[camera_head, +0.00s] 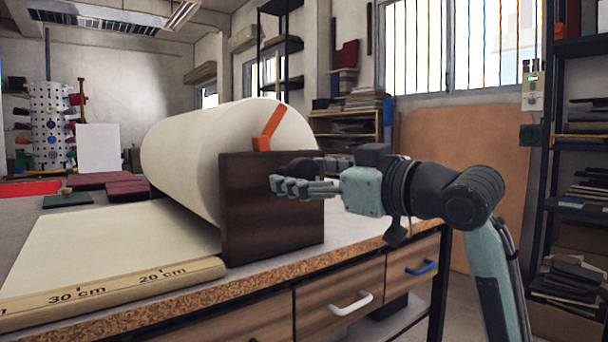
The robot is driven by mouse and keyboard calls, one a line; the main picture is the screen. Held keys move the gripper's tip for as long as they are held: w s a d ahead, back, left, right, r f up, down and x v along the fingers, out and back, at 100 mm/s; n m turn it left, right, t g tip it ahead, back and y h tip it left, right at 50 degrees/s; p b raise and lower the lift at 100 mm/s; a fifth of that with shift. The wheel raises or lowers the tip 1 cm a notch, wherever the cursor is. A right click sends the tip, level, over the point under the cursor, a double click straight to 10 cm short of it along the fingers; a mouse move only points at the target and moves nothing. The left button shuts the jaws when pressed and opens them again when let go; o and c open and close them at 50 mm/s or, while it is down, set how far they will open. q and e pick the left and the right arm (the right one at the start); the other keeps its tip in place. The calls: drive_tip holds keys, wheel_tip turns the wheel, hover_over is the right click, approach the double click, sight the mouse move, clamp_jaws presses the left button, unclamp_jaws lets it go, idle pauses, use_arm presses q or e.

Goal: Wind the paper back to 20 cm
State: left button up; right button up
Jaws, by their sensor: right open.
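A large cream paper roll (190,150) lies on the workbench behind a dark wooden end block (250,205). An orange crank handle (270,128) stands tilted up to the right at the top of the block. The unrolled paper (105,245) lies flat to the left, its front edge along a wooden ruler strip (120,290) marked 30 cm and 20 cm. My right gripper (278,186) is open in front of the block's right part, below the orange handle; I cannot tell whether it touches the block. My left gripper is not in view.
Dark red folded covers (100,180) and a dark green piece (67,200) lie at the back left of the bench. Drawers with a white handle (350,304) and a blue handle (422,269) are under the bench front edge. Shelves (575,160) stand at the right.

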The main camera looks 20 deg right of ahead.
drive_tip(key=shift+w+a, duration=0.1)
drive_tip(key=shift+w, duration=0.1)
drive_tip(key=shift+c, duration=0.3)
clamp_jaws()
